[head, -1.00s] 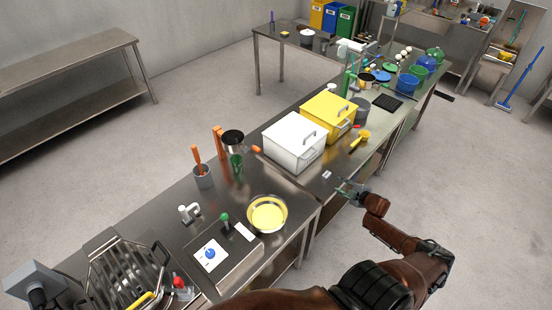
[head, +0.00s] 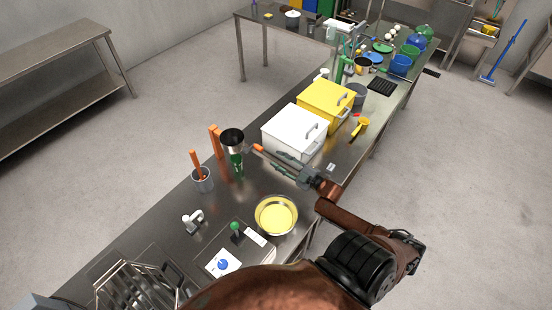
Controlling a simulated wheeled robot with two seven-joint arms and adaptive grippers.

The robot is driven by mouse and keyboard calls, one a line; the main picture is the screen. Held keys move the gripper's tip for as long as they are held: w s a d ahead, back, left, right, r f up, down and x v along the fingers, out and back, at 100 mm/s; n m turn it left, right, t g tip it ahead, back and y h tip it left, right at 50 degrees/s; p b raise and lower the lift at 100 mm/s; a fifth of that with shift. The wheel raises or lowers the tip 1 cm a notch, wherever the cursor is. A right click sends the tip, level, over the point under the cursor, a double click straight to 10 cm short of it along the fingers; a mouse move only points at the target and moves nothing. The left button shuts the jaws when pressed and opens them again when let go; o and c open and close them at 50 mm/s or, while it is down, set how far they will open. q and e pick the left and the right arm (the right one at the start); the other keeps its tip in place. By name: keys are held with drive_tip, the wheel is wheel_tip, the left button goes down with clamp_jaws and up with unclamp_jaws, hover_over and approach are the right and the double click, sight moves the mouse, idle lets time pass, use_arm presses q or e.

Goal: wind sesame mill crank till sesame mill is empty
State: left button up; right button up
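The sesame mill (head: 235,157) stands upright on the steel counter, with a dark metal funnel (head: 232,138) on top and a green body below. Its crank sticks out to the right and ends in an orange handle (head: 258,148). The funnel's inside is dark and small, so I cannot tell how much sesame it holds. My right gripper (head: 277,162) reaches in from the right, fingers apart, pointing at the handle. Its fingertips are just right of the handle, and I see no clear grip on it. My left gripper is not in view.
A white box (head: 294,131) and a yellow box (head: 325,103) stand just behind the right gripper. A bowl of yellow contents (head: 275,216) sits in front. A grey cup with orange-handled tools (head: 202,180) stands left of the mill. Bare counter lies between cup and bowl.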

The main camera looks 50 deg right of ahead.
sight(262, 150)
drive_tip(key=w+b, duration=0.1)
drive_tip(key=w, duration=0.2)
drive_tip(key=w+b, duration=0.1)
drive_tip(key=w, duration=0.2)
drive_tip(key=shift+w+a+b, duration=0.2)
drive_tip(key=shift+w+b, duration=0.15)
drive_tip(key=shift+w, duration=0.05)
drive_tip(key=shift+w+b, duration=0.35)
drive_tip(key=shift+w, duration=0.4)
drive_tip(key=shift+s, duration=0.1)
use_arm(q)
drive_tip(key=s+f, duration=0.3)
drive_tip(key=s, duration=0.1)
use_arm(e)
clamp_jaws()
use_arm(q)
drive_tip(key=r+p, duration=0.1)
drive_tip(key=p, duration=0.1)
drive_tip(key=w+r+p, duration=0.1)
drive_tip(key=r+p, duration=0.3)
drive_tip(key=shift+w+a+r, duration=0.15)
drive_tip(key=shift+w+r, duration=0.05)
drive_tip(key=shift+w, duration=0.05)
use_arm(e)
drive_tip(key=a+r, duration=0.2)
drive_tip(key=r, duration=0.1)
drive_tip(key=a+r, duration=0.1)
drive_tip(key=shift+r, duration=0.3)
